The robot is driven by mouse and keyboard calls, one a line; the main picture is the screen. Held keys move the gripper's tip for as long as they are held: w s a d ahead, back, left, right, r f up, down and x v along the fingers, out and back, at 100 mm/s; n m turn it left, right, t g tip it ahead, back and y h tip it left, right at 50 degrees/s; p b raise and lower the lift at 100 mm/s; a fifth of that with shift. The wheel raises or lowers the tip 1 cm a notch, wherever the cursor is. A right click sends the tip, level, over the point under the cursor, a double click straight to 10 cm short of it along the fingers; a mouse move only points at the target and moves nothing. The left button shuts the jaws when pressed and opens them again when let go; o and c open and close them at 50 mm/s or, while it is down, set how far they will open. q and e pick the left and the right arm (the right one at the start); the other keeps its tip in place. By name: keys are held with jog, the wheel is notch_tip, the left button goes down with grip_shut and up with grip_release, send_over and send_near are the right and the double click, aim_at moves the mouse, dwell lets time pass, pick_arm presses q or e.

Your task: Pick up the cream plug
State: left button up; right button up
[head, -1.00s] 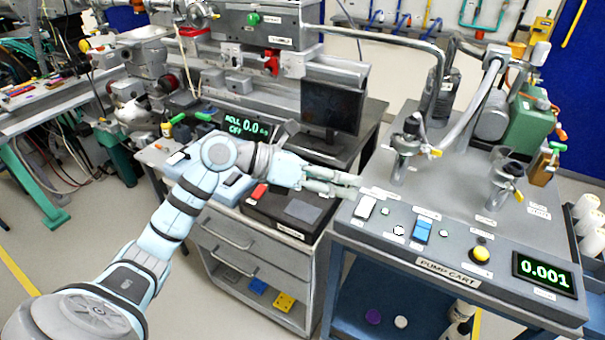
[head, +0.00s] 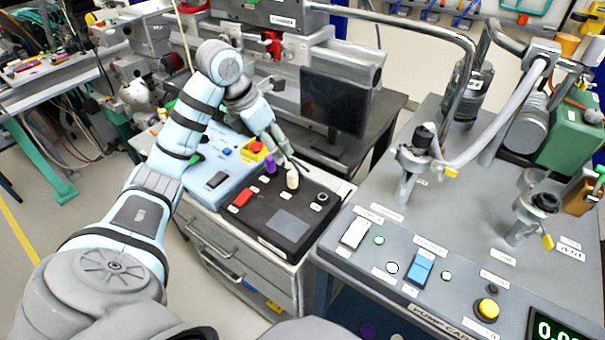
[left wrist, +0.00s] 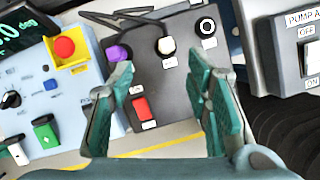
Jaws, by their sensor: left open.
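The cream plug (head: 292,179) stands upright in the dark panel box (head: 262,240), to the right of a purple plug (head: 270,164). In the left wrist view the cream plug (left wrist: 165,46) shows near the top, just beyond and between the fingertips. My left gripper (head: 283,152) is open and empty, its fingers pointing down at the box just behind the cream plug. In the left wrist view the two green-grey fingers (left wrist: 160,70) are spread wide with the box between them. Whether a finger touches anything cannot be told. My right gripper is in neither view.
The box also has a red switch (head: 242,197) and an open round socket (head: 322,197). A blue box with a red emergency button (head: 256,147) stands to the left. A monitor (head: 332,103) stands behind. The pump cart (head: 345,253) is to the right.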

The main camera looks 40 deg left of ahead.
aim_at(291, 174)
pick_arm(q)
jog(key=b+x, duration=0.1)
jog(key=x, duration=0.1)
jog(key=b+x, duration=0.1)
jog(key=x, duration=0.1)
jog(key=s+b+x, duration=0.1)
jog(key=b+x, duration=0.1)
jog(key=shift+w+d+f, duration=0.15)
jog(key=shift+d+f, duration=0.2)
jog(key=shift+d, duration=0.05)
jog(key=x, duration=0.6)
jog(key=shift+w+d+f+b, duration=0.1)
jog(key=shift+f+b, duration=0.1)
jog(key=shift+b, duration=0.2)
grip_shut()
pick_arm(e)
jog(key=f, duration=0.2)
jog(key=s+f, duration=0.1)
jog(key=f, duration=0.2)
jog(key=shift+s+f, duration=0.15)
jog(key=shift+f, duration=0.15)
